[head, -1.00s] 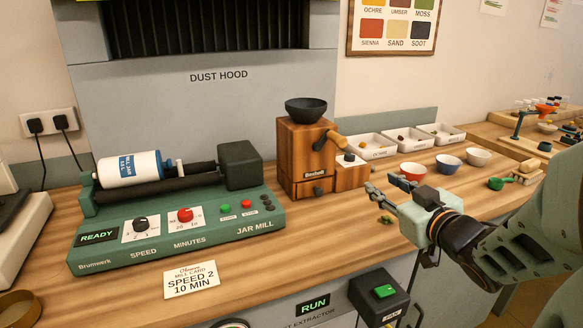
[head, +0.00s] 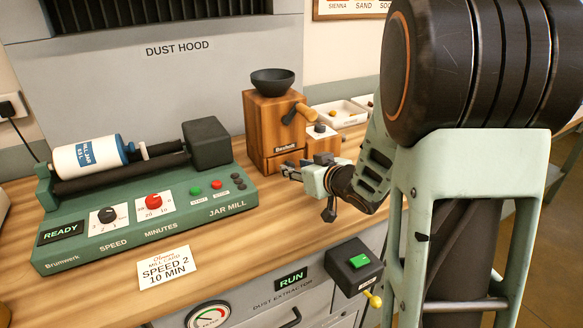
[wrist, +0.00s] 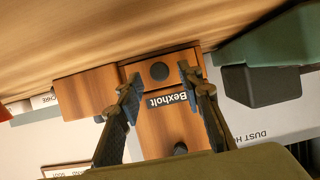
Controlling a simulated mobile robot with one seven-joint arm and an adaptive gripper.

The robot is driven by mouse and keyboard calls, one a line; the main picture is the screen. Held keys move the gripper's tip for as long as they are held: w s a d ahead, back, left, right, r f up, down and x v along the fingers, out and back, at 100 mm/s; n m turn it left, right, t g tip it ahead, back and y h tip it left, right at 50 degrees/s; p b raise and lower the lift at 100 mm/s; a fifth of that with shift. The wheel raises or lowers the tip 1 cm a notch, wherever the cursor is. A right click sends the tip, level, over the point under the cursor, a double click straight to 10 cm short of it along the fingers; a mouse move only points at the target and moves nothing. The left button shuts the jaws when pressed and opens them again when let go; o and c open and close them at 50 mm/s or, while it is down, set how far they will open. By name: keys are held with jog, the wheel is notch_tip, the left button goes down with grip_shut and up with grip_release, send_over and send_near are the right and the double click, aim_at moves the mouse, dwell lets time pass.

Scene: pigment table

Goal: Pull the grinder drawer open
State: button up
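The wooden grinder (head: 262,118), with a dark bowl on top and a crank, stands on the bench right of the jar mill. In the wrist view it appears upside down, with its Bexholt label (wrist: 166,99) and the drawer front (wrist: 136,73) with a round dark knob (wrist: 159,71). The drawer looks shut. My gripper (head: 287,171) is at the grinder's lower front, partly hiding the drawer in the head view. In the wrist view my gripper (wrist: 160,78) is open, one finger on each side of the knob. I see no contact with the knob.
The green jar mill (head: 150,215) stands close on the left. A wooden block with a dark knob (head: 319,128) adjoins the grinder's right side, with white trays (head: 340,114) behind. A mill card (head: 166,268) lies in front. A switch box (head: 352,264) sits below the bench edge.

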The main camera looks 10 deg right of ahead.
jog(key=shift+x, duration=0.9)
jog(key=shift+c, duration=0.3)
grip_shut()
